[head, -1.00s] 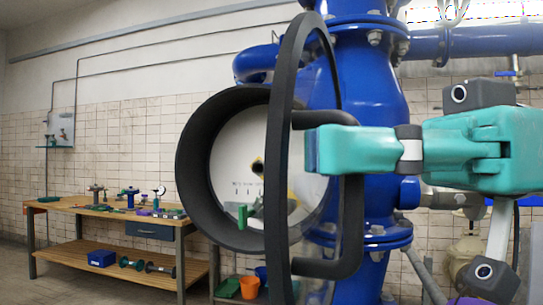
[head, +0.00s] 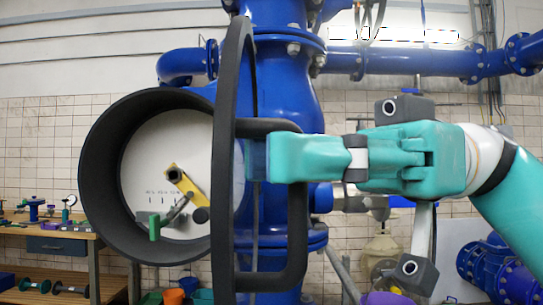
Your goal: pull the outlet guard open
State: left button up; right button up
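The outlet guard (head: 224,215) is a dark ring with a clear pane, seen nearly edge-on in the head view. It stands swung out from the round black outlet housing (head: 97,215). Its dark bar handle (head: 297,225) sticks out to the right. My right gripper (head: 268,158) is shut around the upright bar of the handle, hiding part of it. Inside the housing a white face (head: 150,160) shows a yellow bar (head: 186,186) and a green-gripped lever (head: 154,227). The guard covers the face's right edge. My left gripper is not in view.
Blue pipework (head: 268,100) stands behind the guard and handle. A wooden workbench (head: 50,232) with tools is at the far left. An orange bucket (head: 173,297) stands on the floor below the housing. A blue pump (head: 495,265) is at the lower right.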

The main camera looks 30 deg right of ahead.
jog(key=s+d, duration=0.1)
jog(key=d, duration=0.6)
jog(key=shift+d, duration=0.25)
jog(key=shift+f, duration=0.1)
dwell(0.6)
